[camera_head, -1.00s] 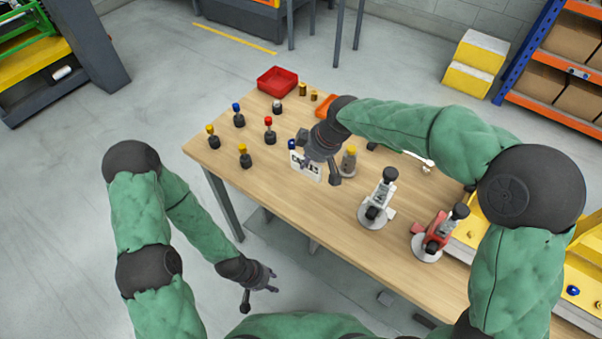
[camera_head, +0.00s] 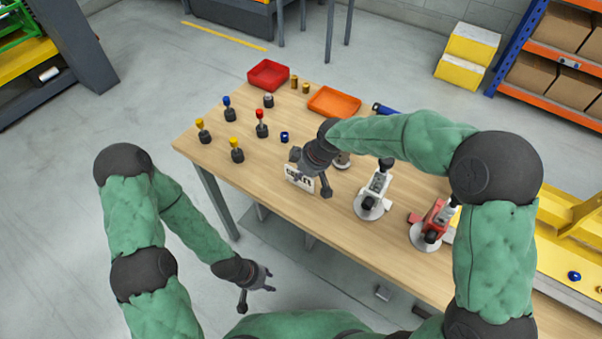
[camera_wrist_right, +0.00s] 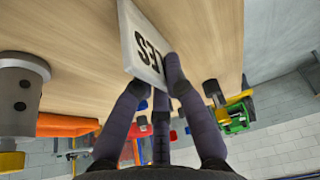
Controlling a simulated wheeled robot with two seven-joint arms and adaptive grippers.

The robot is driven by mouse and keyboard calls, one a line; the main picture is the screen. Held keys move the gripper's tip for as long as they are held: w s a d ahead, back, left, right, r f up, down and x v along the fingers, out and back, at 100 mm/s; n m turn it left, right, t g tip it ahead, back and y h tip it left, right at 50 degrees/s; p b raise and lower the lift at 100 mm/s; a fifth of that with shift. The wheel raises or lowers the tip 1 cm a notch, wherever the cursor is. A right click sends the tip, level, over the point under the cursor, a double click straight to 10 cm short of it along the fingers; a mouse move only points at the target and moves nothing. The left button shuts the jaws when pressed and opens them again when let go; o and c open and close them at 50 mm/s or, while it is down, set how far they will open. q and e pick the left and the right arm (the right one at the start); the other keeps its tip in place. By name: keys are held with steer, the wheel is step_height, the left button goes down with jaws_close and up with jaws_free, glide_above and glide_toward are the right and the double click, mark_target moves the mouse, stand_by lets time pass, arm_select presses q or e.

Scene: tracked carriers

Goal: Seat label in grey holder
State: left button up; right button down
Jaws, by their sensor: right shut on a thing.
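The label is a white plate with black lettering (camera_head: 295,180). My right gripper (camera_head: 309,180) is shut on it, and holds it over the table near the front edge. The right wrist view shows the label (camera_wrist_right: 137,35) between my right fingers (camera_wrist_right: 157,80), which cover part of the lettering. A grey holder (camera_head: 377,186) on a round base stands to the right of the label, apart from it. A similar red holder (camera_head: 436,220) stands further right. My left gripper (camera_head: 259,284) is open and empty, low in front of the table.
Several knobbed pieces stand on the table's left part, such as a red-topped one (camera_head: 261,124). A red tray (camera_head: 268,75) and an orange tray (camera_head: 334,101) are at the back. A grey cylinder (camera_wrist_right: 20,95) shows in the right wrist view. Bare tabletop (camera_head: 255,178) lies left of the label.

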steer(key=shift+f, duration=0.1)
steer(key=c, duration=1.7)
jaws_free()
steer(key=o, duration=0.4)
